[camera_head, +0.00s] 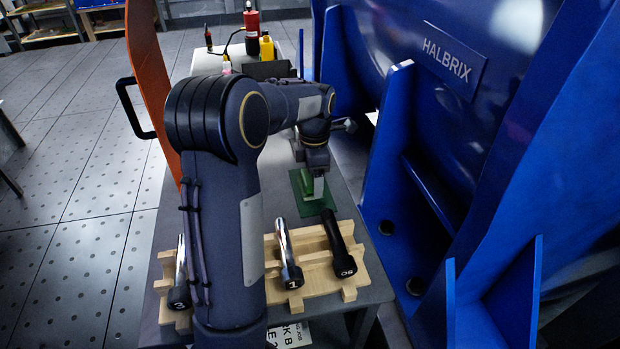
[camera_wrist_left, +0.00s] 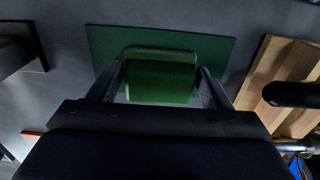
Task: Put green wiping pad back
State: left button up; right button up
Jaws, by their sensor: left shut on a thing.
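My left gripper (camera_head: 317,186) reaches over the grey cart top, and in the left wrist view its two fingers (camera_wrist_left: 161,84) are shut on the green wiping pad (camera_wrist_left: 162,77), one on each side. The pad is a small bright green block with a paler edge. Behind it lies a flat, darker green mat (camera_wrist_left: 108,44), which also shows in the head view (camera_head: 303,188) under the gripper. I cannot tell whether the pad touches the mat. In the head view the gripper mostly hides the pad. My right gripper is not in view.
A wooden rack (camera_head: 318,275) holds several dark-ended tools (camera_head: 288,260) nearer me. Bottles, one red (camera_head: 252,30) and one yellow (camera_head: 267,48), stand at the far end. The blue machine (camera_head: 400,150) rises close on the right. An orange panel (camera_head: 150,80) stands on the left.

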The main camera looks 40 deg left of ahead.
pick_arm(q)
jog(key=o, duration=0.9)
jog(key=shift+f, duration=0.1)
notch_tip(320, 180, up, 12)
jog(key=p, duration=0.4)
jog(key=s+d+f+m+t+h, duration=0.1)
jog(key=s+d+m+t, duration=0.1)
jog(key=s+d+m, duration=0.4)
jog(key=s+d+f+m+t+h, duration=0.1)
jog(key=s+d+m, duration=0.5)
jog(key=s+m, duration=0.4)
jog(key=s+d+f+m+t+h, duration=0.1)
jog(key=s+d+m+t, duration=0.1)
jog(key=s+d+m, duration=0.4)
jog(key=shift+s+d+m+t+h, duration=0.15)
jog(key=shift+s+m, duration=0.3)
jog(key=shift+m, duration=0.7)
jog(key=shift+s+d+m+t+h, duration=0.2)
jog(key=shift+s+m, duration=0.25)
jog(key=shift+m, duration=0.7)
jog(key=shift+a, duration=0.15)
